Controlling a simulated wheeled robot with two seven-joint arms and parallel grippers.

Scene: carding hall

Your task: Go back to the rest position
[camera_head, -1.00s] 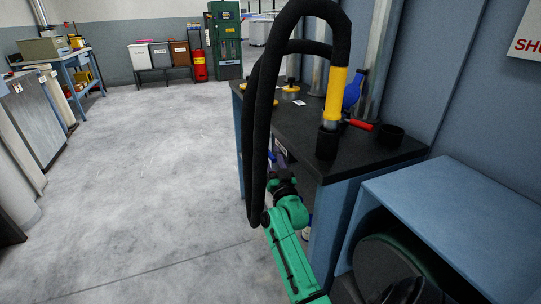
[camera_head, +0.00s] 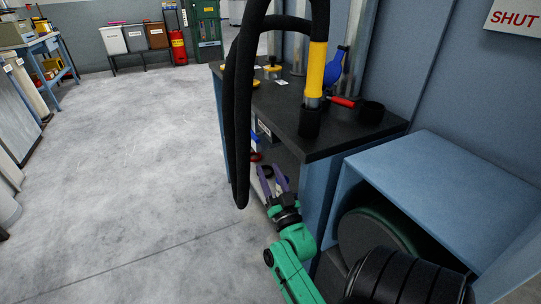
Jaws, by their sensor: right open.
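My right gripper (camera_head: 273,181) is at the end of the green arm coming up from the bottom of the head view. Its two fingers are spread apart and nothing shows between them. It is low, in front of the open shelf space under the dark-topped bench (camera_head: 300,136). Several small items on that shelf show behind the fingers, partly hidden by them. My left gripper is not in the view.
A thick black hose (camera_head: 240,120) hangs in front of the bench, close to my right gripper. Its yellow cuff (camera_head: 315,70) stands over the bench top. A blue open-fronted housing (camera_head: 440,195) stands at the right. The grey floor (camera_head: 120,170) at left is clear.

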